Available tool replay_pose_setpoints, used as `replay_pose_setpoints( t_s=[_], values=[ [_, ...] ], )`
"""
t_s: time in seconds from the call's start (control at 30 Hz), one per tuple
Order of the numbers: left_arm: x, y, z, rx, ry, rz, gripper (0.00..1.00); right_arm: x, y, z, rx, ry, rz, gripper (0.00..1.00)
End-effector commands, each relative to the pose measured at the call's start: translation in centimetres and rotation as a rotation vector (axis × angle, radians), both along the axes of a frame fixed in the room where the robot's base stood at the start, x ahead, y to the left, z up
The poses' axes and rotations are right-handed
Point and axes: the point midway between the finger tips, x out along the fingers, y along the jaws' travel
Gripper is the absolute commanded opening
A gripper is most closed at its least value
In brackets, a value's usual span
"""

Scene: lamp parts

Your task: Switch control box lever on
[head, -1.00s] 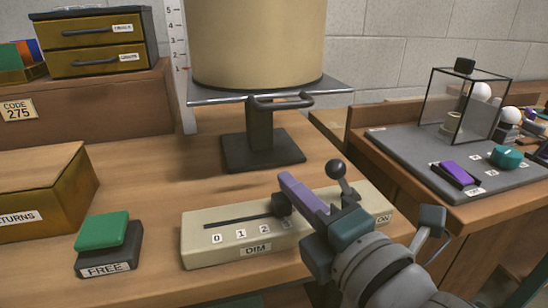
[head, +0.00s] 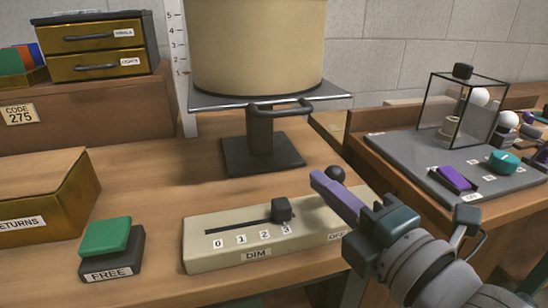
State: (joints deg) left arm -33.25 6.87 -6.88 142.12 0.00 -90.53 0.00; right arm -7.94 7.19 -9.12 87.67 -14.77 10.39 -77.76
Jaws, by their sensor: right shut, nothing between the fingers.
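The beige control box (head: 225,256) lies on the wooden table, with a DIM label and marks 0 to 3. Its dark slider knob (head: 282,210) stands at the 3 end of the slot. The lever's dark ball (head: 336,173) shows just behind my right gripper (head: 318,178); the lever's shaft is hidden. My right gripper's purple fingers are shut and empty, over the right part of the box, in front of the ball. I cannot tell if they touch the lever. A label partly showing below the fingers seems to read OFF. My left gripper is not in view.
A green button on a dark FREE block (head: 112,262) sits left of the box. A large beige cylinder (head: 255,45) on a dark stand (head: 262,150) is behind. A grey board (head: 410,160) with a glass case is at right. Table between box and stand is clear.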

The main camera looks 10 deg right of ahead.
Motion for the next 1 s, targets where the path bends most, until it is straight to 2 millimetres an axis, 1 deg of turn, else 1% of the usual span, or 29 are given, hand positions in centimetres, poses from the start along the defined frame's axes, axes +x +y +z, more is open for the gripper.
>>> replay_pose_setpoints(
  t_s=[0.67,0.87,1.0],
  values=[
    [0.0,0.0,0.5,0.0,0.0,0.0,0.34,0.0,-0.8,0.7,0.131,0.004,-0.001,0.0],
    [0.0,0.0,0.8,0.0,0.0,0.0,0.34,0.1,-1.6,1.3,0.248,0.008,-0.001,0.0],
    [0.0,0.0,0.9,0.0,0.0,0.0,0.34,0.1,-2.5,1.7,0.373,0.012,-0.002,0.0]
  ],
)
